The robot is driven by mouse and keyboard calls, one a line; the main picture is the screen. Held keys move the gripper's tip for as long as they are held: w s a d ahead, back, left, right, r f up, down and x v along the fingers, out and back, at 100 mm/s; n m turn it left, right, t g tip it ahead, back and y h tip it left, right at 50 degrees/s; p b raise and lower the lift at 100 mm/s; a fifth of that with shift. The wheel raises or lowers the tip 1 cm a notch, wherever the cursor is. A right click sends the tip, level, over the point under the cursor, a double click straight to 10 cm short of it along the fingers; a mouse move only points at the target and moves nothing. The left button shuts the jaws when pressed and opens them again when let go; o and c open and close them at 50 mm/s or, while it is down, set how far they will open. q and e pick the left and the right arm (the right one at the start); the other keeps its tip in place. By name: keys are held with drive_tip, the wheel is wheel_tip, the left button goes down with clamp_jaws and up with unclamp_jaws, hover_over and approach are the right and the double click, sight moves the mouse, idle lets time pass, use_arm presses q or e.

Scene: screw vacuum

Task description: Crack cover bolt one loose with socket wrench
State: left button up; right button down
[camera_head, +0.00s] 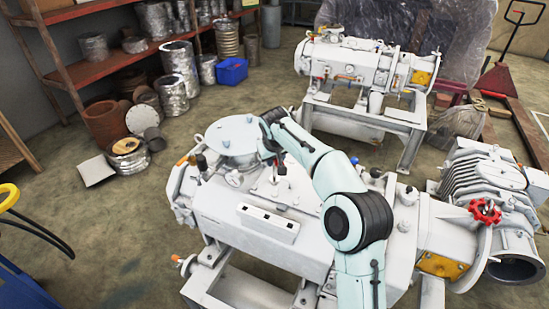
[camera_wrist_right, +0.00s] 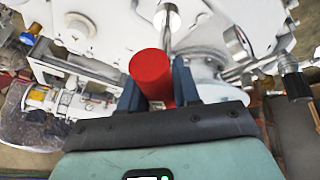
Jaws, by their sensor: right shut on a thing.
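The vacuum pump (camera_head: 320,235) is a large white machine on a frame in the middle of the head view. A round grey cover (camera_head: 233,136) sits at its far left end. My right arm reaches over the pump, and my right gripper (camera_head: 278,160) is low beside the cover's right side. In the wrist view, my right gripper (camera_wrist_right: 158,88) is shut on the red handle of the socket wrench (camera_wrist_right: 151,68). A shiny metal shaft (camera_wrist_right: 172,22) shows just beyond the handle. The socket end and cover bolt one cannot be made out. My left gripper is not in view.
A white box (camera_head: 267,223) and several fittings rise from the pump top. A second pump (camera_head: 350,62) stands behind. Open floor lies to the left.

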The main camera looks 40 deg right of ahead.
sight(275, 170)
drive_tip(key=shift+f+b, duration=0.9)
drive_tip(key=shift+f, duration=1.55)
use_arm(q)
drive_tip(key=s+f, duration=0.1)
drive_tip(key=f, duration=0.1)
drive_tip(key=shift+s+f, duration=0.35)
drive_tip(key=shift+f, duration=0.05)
use_arm(e)
drive_tip(key=shift+f, duration=0.35)
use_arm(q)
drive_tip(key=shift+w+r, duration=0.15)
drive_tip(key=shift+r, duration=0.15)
use_arm(e)
drive_tip(key=shift+r, duration=0.1)
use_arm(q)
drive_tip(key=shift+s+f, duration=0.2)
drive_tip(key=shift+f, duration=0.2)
use_arm(e)
drive_tip(key=shift+f, duration=0.7)
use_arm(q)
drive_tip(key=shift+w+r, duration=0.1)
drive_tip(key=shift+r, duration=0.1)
use_arm(e)
drive_tip(key=shift+n, duration=0.4)
